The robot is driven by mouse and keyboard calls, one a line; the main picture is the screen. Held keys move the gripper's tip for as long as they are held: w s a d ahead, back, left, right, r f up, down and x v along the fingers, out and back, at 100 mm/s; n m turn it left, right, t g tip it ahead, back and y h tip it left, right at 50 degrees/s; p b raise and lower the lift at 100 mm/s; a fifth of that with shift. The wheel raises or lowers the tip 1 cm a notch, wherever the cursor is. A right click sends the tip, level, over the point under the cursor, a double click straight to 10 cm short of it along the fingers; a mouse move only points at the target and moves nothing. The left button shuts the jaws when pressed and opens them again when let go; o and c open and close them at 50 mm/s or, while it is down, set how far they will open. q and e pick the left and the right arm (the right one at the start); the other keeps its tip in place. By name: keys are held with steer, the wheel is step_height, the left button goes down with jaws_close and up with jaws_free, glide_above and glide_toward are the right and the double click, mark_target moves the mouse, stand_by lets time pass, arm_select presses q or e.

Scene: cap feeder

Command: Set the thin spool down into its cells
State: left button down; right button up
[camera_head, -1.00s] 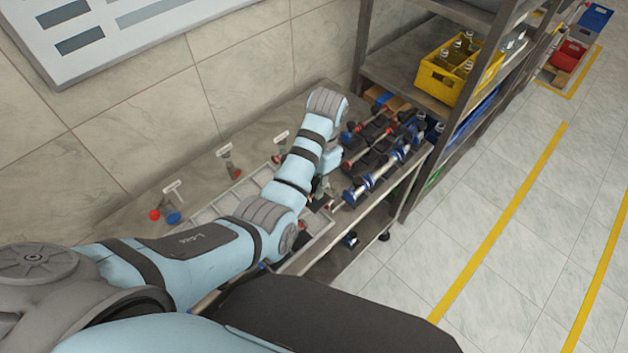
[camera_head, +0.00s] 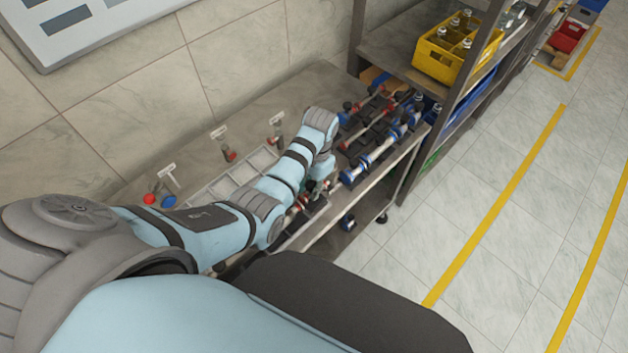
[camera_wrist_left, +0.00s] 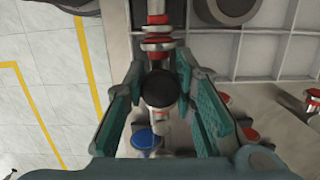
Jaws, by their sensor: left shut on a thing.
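My left gripper (camera_wrist_left: 158,100) is shut on a thin spool with red rings (camera_wrist_left: 156,44), which runs up the left wrist view between the fingers. A dark round end (camera_wrist_left: 158,88) sits between the fingers and hides part of what is below it. In the head view my left gripper (camera_head: 316,192) is low over the bench's front side, partly covered by my arm, with red parts beside it. The grey tray with square cells (camera_head: 226,186) lies on the bench behind my arm; its walls also show in the left wrist view (camera_wrist_left: 236,55). Whether the spool touches any cell cannot be told.
Several blue-ended and red-ended spools lie on dark holders (camera_head: 372,158) right of the gripper. Small stands with red and blue discs (camera_head: 169,200) line the back of the bench. A shelf with a yellow crate (camera_head: 440,60) rises at the right.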

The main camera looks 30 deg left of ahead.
arm_select(q)
steer(key=shift+f, duration=0.45)
steer(key=shift+f+b, duration=0.35)
steer(key=shift+f, duration=0.2)
steer(key=c, duration=1.2)
jaws_free()
steer(key=shift+c, duration=0.2)
steer(key=r, duration=0.5)
steer(key=w+r, duration=0.1)
steer(key=r, duration=0.1)
steer(key=shift+d+r, duration=0.25)
steer(key=shift+f, duration=0.15)
